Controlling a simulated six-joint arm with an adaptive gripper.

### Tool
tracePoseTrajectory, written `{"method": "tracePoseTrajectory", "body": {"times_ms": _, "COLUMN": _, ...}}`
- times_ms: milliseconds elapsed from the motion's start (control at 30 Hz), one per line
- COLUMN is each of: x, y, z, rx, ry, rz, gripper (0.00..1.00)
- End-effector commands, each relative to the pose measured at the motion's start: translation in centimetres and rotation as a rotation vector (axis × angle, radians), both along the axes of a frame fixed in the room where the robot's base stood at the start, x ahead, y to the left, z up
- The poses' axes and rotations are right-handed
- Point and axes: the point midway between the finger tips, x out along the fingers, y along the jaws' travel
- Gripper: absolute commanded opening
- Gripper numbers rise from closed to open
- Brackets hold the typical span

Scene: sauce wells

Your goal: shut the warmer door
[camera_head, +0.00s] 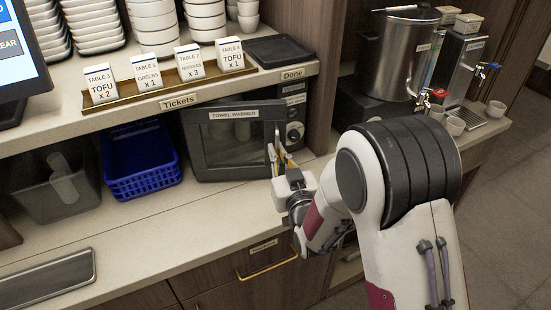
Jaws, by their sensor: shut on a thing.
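The towel warmer is a dark box under the shelf, with its control panel (294,125) at the right. Its door (230,145) has a dark window and a white "TOWEL WARMER" label along the top. The door stands at or near the front of the box; I cannot tell whether a small gap is left. A pale upright handle (277,138) is at the door's right edge. My gripper (281,157) is at this handle, shut on it. The gripper and wrist hide the lower part of the handle and some of the counter beside it.
A blue basket (140,163) and a grey bin (57,185) stand left of the warmer. The shelf above bears a ticket rail (165,92), bowls and a black tray (279,51). The counter (175,225) before the warmer is clear. Steel urns stand at the right.

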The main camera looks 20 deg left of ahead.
Motion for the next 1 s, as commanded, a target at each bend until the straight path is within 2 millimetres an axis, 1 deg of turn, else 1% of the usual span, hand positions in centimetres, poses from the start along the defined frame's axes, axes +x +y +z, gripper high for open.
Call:
{"method": "tracePoseTrajectory", "body": {"times_ms": 33, "x": 0.6, "y": -0.1, "z": 0.1, "rx": 0.002, "ry": -0.002, "rz": 0.014, "gripper": 0.00}}
{"method": "tracePoseTrajectory", "body": {"times_ms": 333, "x": 3.1, "y": 0.7, "z": 0.1, "rx": 0.001, "ry": -0.003, "rz": 0.126, "gripper": 0.00}}
{"method": "tracePoseTrajectory", "body": {"times_ms": 800, "x": 6.6, "y": 2.6, "z": 0.2, "rx": 0.003, "ry": -0.003, "rz": 0.125, "gripper": 0.00}}
{"method": "tracePoseTrajectory", "body": {"times_ms": 1000, "x": 7.7, "y": 3.3, "z": 0.2, "rx": 0.003, "ry": -0.003, "rz": 0.124, "gripper": 0.00}}
